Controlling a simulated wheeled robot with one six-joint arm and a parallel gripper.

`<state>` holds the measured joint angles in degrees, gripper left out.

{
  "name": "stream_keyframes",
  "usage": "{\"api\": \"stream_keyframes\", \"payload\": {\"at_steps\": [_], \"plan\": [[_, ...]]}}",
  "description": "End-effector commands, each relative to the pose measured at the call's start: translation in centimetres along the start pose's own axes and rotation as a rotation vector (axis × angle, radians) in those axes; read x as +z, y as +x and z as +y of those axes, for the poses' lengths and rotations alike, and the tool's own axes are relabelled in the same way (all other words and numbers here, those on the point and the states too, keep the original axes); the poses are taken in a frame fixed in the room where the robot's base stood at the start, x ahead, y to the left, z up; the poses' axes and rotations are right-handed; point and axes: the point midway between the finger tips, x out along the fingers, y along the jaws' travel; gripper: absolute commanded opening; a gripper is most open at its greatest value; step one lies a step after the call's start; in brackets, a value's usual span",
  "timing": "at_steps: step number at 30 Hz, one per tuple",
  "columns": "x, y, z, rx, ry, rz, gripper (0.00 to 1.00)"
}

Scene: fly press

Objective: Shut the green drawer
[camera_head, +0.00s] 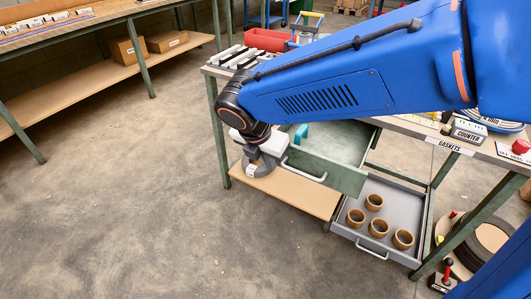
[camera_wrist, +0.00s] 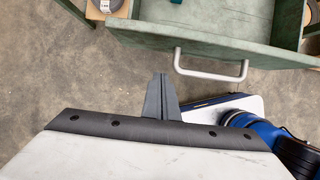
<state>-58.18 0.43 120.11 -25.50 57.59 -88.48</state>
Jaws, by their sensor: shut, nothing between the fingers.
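The green drawer (camera_head: 347,176) is pulled out from under the bench, with a pale bar handle (camera_head: 303,171) on its front. A teal block (camera_head: 301,132) lies inside it. In the wrist view the green drawer (camera_wrist: 150,32) crosses the top, with its handle (camera_wrist: 210,72) pointing towards me. My gripper (camera_wrist: 160,78) is shut and empty. Its fingers are just left of the handle in that picture and appear apart from it. In the head view my gripper hangs beside the drawer's front, and my arm hides part of the drawer.
A grey drawer (camera_head: 342,225) is open below, holding several brown rings (camera_head: 380,228). A wooden shelf (camera_head: 290,190) lies under the bench. The bench top (camera_head: 480,147) carries small parts and a red button (camera_head: 520,146). The concrete floor to the left is clear.

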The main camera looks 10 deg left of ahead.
Motion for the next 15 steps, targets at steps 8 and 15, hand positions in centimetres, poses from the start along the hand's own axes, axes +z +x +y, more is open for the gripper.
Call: {"api": "stream_keyframes", "payload": {"at_steps": [8,15], "plan": [[3.1,0.9,0.0,0.002,0.004,-0.001,0.00],[3.7,1.2,0.0,0.002,0.002,-0.001,0.00]]}}
